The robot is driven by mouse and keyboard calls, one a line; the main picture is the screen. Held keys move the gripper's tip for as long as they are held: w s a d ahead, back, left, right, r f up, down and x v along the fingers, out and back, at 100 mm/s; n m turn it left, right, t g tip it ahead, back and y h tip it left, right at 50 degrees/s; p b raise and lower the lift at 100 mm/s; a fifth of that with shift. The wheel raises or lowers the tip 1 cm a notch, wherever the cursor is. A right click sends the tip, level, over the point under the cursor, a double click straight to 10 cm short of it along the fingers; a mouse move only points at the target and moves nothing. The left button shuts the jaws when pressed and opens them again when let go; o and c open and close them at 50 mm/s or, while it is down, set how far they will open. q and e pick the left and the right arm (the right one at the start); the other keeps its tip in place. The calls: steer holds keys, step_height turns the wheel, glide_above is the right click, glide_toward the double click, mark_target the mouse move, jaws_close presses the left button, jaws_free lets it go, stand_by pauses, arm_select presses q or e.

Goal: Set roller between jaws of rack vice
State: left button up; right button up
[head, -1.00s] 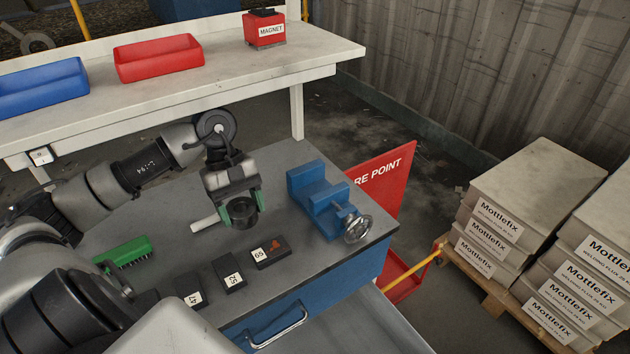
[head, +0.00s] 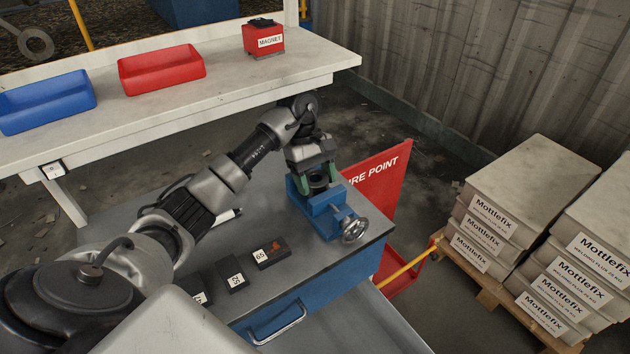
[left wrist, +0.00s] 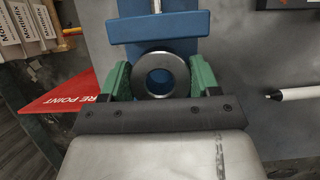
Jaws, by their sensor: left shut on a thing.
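The roller (left wrist: 161,75) is a dark ring with a hole through it. It shows between the green fingers of my left gripper (left wrist: 160,82) in the left wrist view. In the head view the left gripper (head: 319,182) is shut on the roller (head: 318,181), over the blue rack vice (head: 322,207). The vice also shows in the left wrist view (left wrist: 160,27), one jaw bar just beyond the roller. I cannot tell whether the roller is above the jaws or down between them. My right gripper is not in view.
Black blocks labelled 52 (head: 231,274) and 65 (head: 270,253) lie on the dark bench top left of the vice. A white marker (left wrist: 295,94) lies nearby. A red fire-point board (head: 377,183) stands behind the vice. Stacked Mottlefix bags (head: 515,220) are at right.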

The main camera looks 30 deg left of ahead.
arm_select(q)
steer(key=shift+f, duration=0.75)
steer(key=shift+s, duration=0.1)
steer(key=shift+f, duration=0.2)
steer(key=o, duration=1.1)
steer(key=shift+r, duration=0.1)
steer(key=shift+o, duration=0.2)
